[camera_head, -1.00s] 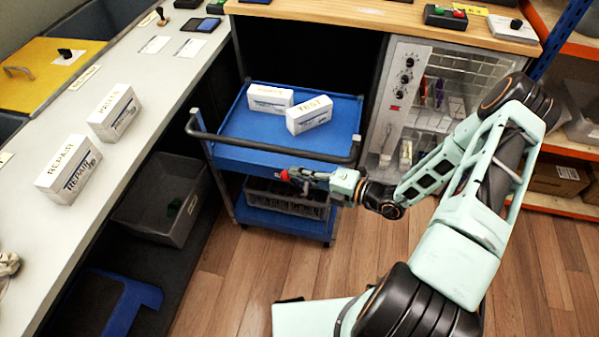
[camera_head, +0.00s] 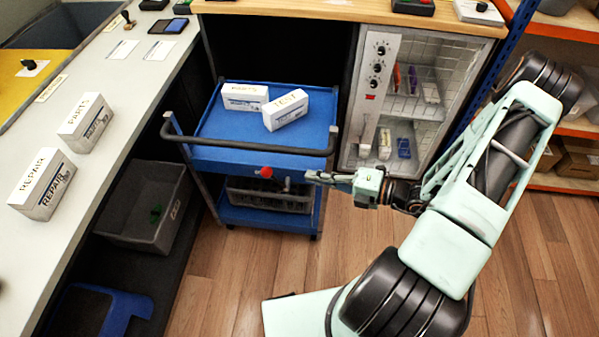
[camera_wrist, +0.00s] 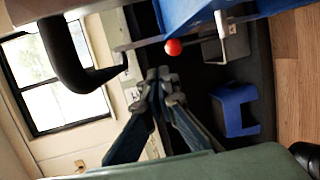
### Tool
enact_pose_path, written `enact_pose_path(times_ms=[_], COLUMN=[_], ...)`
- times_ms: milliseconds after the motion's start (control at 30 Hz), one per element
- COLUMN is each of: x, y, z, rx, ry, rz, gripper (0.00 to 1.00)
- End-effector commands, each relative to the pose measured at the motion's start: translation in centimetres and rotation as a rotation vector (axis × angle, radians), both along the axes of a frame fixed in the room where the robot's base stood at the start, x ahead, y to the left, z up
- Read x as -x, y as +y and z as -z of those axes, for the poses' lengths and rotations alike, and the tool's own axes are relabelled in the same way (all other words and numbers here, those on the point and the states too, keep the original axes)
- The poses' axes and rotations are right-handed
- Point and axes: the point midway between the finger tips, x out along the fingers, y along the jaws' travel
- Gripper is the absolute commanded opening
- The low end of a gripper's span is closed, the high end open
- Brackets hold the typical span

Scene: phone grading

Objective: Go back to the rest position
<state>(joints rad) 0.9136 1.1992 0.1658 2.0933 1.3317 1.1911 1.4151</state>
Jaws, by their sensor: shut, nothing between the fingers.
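My gripper (camera_head: 318,177) is shut and empty. In the head view it is in the air at the right front of the blue cart (camera_head: 258,157), just below its dark push handle. The arm is bent, with its elbow up at the right. In the wrist view the closed fingers (camera_wrist: 158,80) point towards the dark space below the counter, with the black handle (camera_wrist: 65,60) at the upper left and a red ball-shaped knob (camera_wrist: 173,47) beyond them.
Two white boxes, one marked TEST (camera_head: 286,110), lie on the cart top. A glass-fronted cabinet (camera_head: 385,140) stands right of the cart. The counter (camera_head: 100,150) at left holds REPAIR (camera_head: 42,184) and PARTS (camera_head: 86,123) boxes. Wooden floor (camera_head: 225,265) in front is clear.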

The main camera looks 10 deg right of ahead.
Motion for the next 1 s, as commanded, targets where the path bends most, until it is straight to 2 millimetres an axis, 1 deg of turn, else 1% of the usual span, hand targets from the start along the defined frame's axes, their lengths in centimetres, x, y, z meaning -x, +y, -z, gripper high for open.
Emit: enact_pose_path(times_ms=[33, 200, 733, 867, 1000], x=[0.2, 0.5, 0.5, 1.0, 2.0], y=[-0.4, -0.7, -0.5, 0.5, 2.2], z=[-0.1, -0.2, -0.3, -1.1, -2.5], rx=[0.000, -0.001, 0.013, 0.112, 0.317], ry=[0.000, 0.000, -0.007, -0.052, -0.167], rz=[0.001, -0.001, -0.017, -0.136, -0.390], gripper=[0.00, 0.00, 0.00, 0.00, 0.00])
